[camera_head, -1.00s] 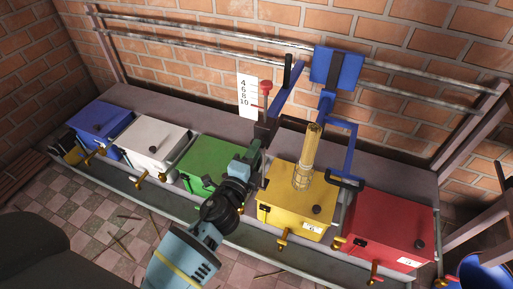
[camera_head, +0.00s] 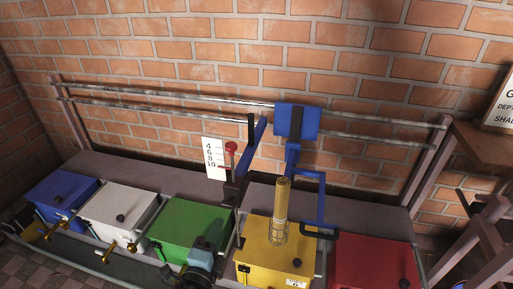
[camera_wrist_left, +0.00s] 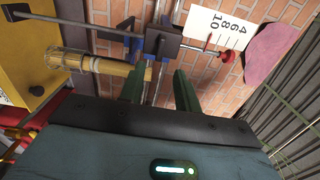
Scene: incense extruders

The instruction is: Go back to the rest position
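My left gripper (camera_head: 220,234) comes in at the bottom centre of the head view, in front of the green box (camera_head: 187,228). In the left wrist view its two dark green fingers (camera_wrist_left: 160,88) stand apart with nothing held between them. A yellow cylinder in a wire cage (camera_head: 281,210) stands upright on the yellow box (camera_head: 270,257); the same cylinder (camera_wrist_left: 104,67) shows left of the fingers in the left wrist view. My right gripper is not in view.
A blue box (camera_head: 62,196), a white box (camera_head: 118,214) and a red box (camera_head: 372,262) share the bench. A blue lever frame (camera_head: 297,122), a red knob (camera_head: 231,148) and a number card (camera_head: 214,158) stand behind. Rails run along the brick wall.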

